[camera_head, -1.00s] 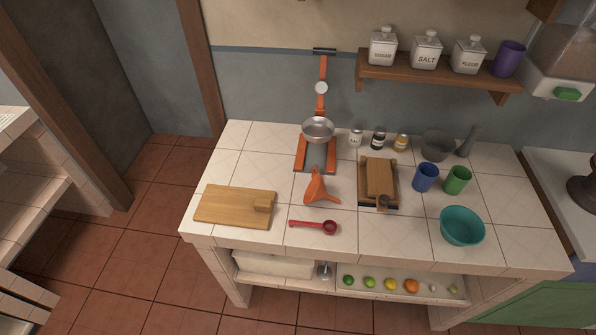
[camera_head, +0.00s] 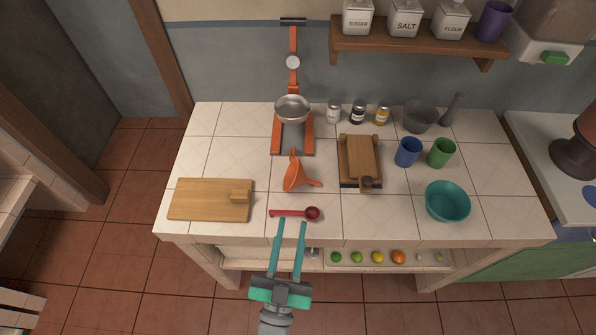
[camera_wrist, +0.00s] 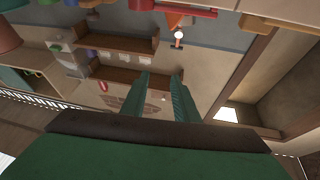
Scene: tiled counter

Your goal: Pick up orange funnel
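The orange funnel (camera_head: 296,176) lies on its side on the tiled counter, below the orange scale-like stand and left of the wooden press. Its narrow end points right. My gripper (camera_head: 293,223) has two teal fingers, apart with nothing visible between them. In the head view it appears in front of the counter, its fingertips near the front edge, just below the red spoon and short of the funnel. In the wrist view the open fingers (camera_wrist: 160,82) show with no object between them; I cannot surely pick out the funnel there.
A red measuring spoon (camera_head: 297,214) lies between funnel and front edge. A cutting board (camera_head: 205,201) is at left, an orange stand with a metal pan (camera_head: 292,108) behind, a wooden press (camera_head: 358,158) at right. Cups and a teal bowl (camera_head: 447,202) are farther right.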

